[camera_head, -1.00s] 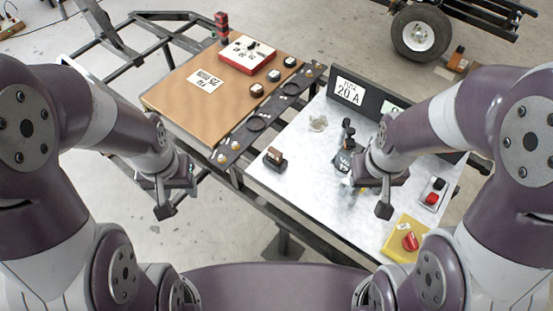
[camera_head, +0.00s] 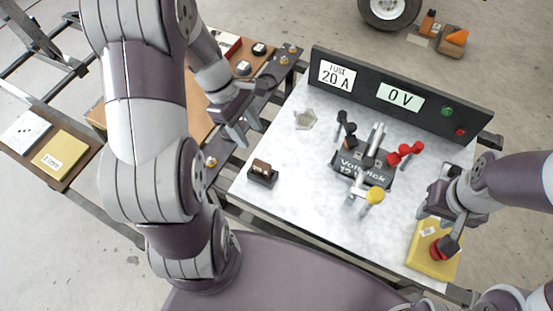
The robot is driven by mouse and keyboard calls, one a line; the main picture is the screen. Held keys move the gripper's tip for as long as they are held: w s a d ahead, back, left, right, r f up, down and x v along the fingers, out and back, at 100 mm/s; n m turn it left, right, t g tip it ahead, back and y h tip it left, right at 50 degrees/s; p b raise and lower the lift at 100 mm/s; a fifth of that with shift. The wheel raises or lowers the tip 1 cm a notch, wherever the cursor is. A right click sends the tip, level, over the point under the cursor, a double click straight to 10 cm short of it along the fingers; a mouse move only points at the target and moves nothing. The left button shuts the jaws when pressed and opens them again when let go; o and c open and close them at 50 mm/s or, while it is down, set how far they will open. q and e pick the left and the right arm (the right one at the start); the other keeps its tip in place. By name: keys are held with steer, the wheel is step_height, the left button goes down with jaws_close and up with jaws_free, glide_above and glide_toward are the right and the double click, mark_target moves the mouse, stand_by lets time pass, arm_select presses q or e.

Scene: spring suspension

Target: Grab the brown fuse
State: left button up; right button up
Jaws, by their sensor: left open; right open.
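The brown fuse (camera_head: 262,166) sits in a small black holder (camera_head: 262,178) at the left front of the white work surface. My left gripper (camera_head: 246,125) is open and empty, above and behind the fuse near the surface's left edge, apart from it. My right gripper (camera_head: 438,227) is open at the right front, over the yellow box (camera_head: 425,258) with a red knob (camera_head: 437,251). It hides part of that box, and I cannot tell whether it touches the knob.
A dark panel (camera_head: 455,108) reading "FUSE 20 A" and "0 V" stands along the back. A clear glass-like piece (camera_head: 305,119) lies behind the fuse. A Voltwick block (camera_head: 365,170) with black and red clamps stands mid-surface.

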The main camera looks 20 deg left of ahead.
mark_target(261, 163)
arm_select(q)
steer(key=b+x, duration=0.2)
steer(key=x, duration=0.5)
steer(key=shift+s+f, duration=0.2)
steer(key=shift+f, duration=0.1)
steer(key=b+x, duration=0.1)
steer(key=x, duration=0.1)
steer(key=a+x, duration=0.1)
steer(key=x, duration=0.2)
steer(key=shift+s+f+b, duration=0.2)
steer(key=shift+f+b, duration=0.05)
steer(key=shift+b, duration=0.15)
steer(key=shift+s, duration=0.1)
steer(key=shift+c, duration=0.7)
jaws_close()
